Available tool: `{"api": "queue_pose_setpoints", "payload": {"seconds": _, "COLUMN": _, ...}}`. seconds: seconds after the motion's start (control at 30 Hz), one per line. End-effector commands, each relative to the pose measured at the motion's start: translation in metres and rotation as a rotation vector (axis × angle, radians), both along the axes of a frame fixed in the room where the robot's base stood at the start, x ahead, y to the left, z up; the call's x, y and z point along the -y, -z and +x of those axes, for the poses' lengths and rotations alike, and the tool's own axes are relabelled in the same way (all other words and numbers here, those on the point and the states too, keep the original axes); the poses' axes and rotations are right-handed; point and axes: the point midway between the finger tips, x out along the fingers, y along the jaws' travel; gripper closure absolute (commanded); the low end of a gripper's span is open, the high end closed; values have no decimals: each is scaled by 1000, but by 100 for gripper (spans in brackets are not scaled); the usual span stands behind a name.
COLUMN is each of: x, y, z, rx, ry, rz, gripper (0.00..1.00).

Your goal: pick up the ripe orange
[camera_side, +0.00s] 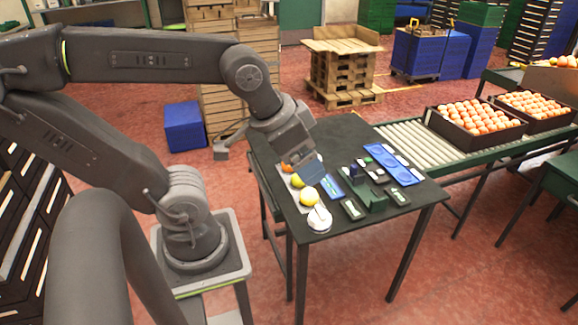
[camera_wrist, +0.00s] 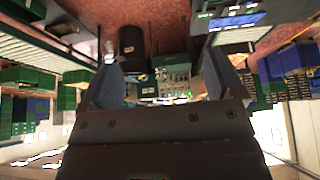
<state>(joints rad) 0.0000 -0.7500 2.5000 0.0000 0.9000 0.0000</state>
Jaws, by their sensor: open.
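A small orange fruit (camera_side: 286,167) shows at the far left of the dark table, partly hidden by my gripper. No fruit can be made out in that view.
A white round object (camera_side: 319,219) stands at the table's near corner. Dark and green blocks (camera_side: 372,198) and a blue tray (camera_side: 393,162) take up the table's right side. A roller conveyor (camera_side: 415,145) with crates of oranges (camera_side: 480,115) adjoins the table at right.

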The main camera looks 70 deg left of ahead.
Motion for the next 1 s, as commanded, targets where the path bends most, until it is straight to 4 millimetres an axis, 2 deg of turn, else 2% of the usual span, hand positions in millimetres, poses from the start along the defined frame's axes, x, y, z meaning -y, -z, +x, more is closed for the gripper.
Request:
{"api": "queue_pose_setpoints", "payload": {"seconds": 0.17, "x": -8, "y": -2, "z": 12, "rx": -17, "ry": -56, "rz": -8, "gripper": 13}}
{"api": "queue_pose_setpoints", "payload": {"seconds": 0.27, "x": -25, "y": -4, "z": 36, "rx": -47, "ry": -165, "rz": -25, "gripper": 13}}
{"api": "queue_pose_setpoints", "payload": {"seconds": 0.37, "x": -53, "y": -2, "z": 67, "rx": -83, "ry": -315, "rz": -51, "gripper": 13}}
{"api": "queue_pose_setpoints", "payload": {"seconds": 0.57, "x": -129, "y": 18, "z": 124, "rx": -148, "ry": -634, "rz": -108, "gripper": 13}}
{"api": "queue_pose_setpoints", "payload": {"seconds": 0.7, "x": -193, "y": 46, "z": 150, "rx": -189, "ry": -855, "rz": -150, "gripper": 13}}
{"api": "queue_pose_setpoints", "payload": {"seconds": 0.83, "x": -258, "y": 82, "z": 163, "rx": -223, "ry": -1061, "rz": -189, "gripper": 13}}
{"api": "queue_pose_setpoints", "payload": {"seconds": 1.0, "x": -338, "y": 140, "z": 158, "rx": -261, "ry": -1314, "rz": -242, "gripper": 13}}
